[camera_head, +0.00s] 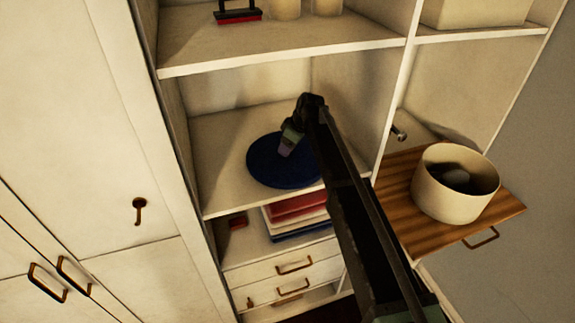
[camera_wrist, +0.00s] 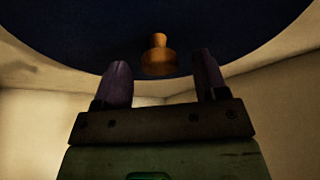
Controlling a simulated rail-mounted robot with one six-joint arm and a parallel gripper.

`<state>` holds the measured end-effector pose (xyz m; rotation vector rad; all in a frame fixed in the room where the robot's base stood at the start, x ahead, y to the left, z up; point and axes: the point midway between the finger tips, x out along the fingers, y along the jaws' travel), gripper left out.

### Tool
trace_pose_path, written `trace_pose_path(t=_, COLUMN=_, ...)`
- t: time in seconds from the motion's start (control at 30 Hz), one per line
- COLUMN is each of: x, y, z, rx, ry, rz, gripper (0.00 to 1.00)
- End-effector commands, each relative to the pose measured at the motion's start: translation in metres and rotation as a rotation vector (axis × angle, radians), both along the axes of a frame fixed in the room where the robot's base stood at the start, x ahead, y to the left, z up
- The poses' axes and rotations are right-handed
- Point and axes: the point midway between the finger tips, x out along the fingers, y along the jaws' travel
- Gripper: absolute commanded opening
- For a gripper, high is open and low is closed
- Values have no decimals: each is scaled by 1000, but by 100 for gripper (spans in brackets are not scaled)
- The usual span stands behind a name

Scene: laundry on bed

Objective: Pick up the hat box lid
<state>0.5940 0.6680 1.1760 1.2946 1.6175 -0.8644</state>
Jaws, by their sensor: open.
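The hat box lid is a round dark blue disc (camera_head: 262,172) lying on the middle shelf in the head view. In the wrist view the blue lid (camera_wrist: 70,30) fills the top, with a brown knob (camera_wrist: 157,62) at its middle. My gripper (camera_head: 286,150) is over the lid in the head view, and my arm hides part of its right side. In the wrist view my gripper (camera_wrist: 161,62) is open and empty, with one finger on each side of the knob in the picture. I cannot tell whether the fingers touch it.
A round cream open box (camera_head: 450,200) stands on a wooden board (camera_head: 400,190) at the right. The upper shelf (camera_head: 290,50) is above my gripper, and shelf walls flank it. Red and blue folded items (camera_head: 298,207) lie below. Drawers (camera_head: 270,272) are underneath.

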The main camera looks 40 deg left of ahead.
Motion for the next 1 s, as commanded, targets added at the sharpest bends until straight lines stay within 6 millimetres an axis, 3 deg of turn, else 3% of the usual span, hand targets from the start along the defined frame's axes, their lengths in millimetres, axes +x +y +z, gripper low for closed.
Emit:
trace_pose_path(t=0.03, x=-1, y=4, z=-19, rx=0, ry=0, rz=1, gripper=66)
trace_pose_path(t=0.07, x=-1, y=5, z=-21, rx=0, ry=0, rz=1, gripper=66)
trace_pose_path(t=0.3, x=-1, y=6, z=-16, rx=0, ry=0, rz=0, gripper=65)
trace_pose_path(t=0.67, x=-1, y=6, z=-16, rx=0, ry=0, rz=0, gripper=11)
trace_pose_path(t=1.0, x=0, y=5, z=-9, rx=0, ry=-1, rz=-1, gripper=11)
